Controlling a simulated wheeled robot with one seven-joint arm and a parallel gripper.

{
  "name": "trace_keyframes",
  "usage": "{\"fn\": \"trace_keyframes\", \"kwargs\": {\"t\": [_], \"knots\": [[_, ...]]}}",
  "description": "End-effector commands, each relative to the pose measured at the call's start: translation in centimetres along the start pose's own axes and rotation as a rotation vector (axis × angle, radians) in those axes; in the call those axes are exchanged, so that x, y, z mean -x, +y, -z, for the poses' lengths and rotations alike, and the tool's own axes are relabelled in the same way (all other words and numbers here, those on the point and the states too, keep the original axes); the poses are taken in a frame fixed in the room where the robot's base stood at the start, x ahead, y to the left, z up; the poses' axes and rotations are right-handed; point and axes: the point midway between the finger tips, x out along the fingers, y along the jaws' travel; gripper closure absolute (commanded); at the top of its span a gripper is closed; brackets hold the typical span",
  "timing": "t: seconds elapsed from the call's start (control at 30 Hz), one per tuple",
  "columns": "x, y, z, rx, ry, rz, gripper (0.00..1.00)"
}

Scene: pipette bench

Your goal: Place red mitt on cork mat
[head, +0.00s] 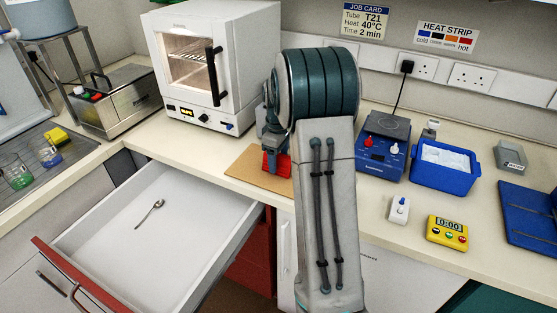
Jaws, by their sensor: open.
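The red mitt (281,166) is at the right part of the tan cork mat (243,166) on the bench, in front of the white oven. It appears to lie on the mat, but my arm and gripper hide part of it, so I cannot fully tell. My gripper (275,158) is open and points down right at the mitt. My arm hides the right side of the mat. I cannot tell whether the fingers touch the mitt.
A white drawer (165,215) with a spoon (150,213) inside is open below the bench. The oven (215,65) stands behind the mat. A blue hot plate device (380,145), a blue ice tub (445,172) and a yellow timer (447,229) are to the right.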

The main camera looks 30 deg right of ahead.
Motion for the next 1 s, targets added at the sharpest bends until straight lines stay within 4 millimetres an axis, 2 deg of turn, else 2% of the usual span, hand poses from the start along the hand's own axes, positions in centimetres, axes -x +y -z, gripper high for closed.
{"fn": "trace_keyframes", "kwargs": {"t": [0.4, 0.67, 0.77, 0.87, 1.0], "knots": [[8.7, 0.0, 0.0, 0.000, 0.003, -0.004, 0.40], [11.1, -0.4, 0.0, -0.006, 0.003, -0.004, 0.40], [11.9, -2.1, -0.2, -0.038, 0.012, -0.015, 0.40], [12.8, -5.3, -0.6, -0.101, 0.029, -0.034, 0.40], [13.6, -10.8, -2.0, -0.218, 0.066, -0.061, 0.40]]}}
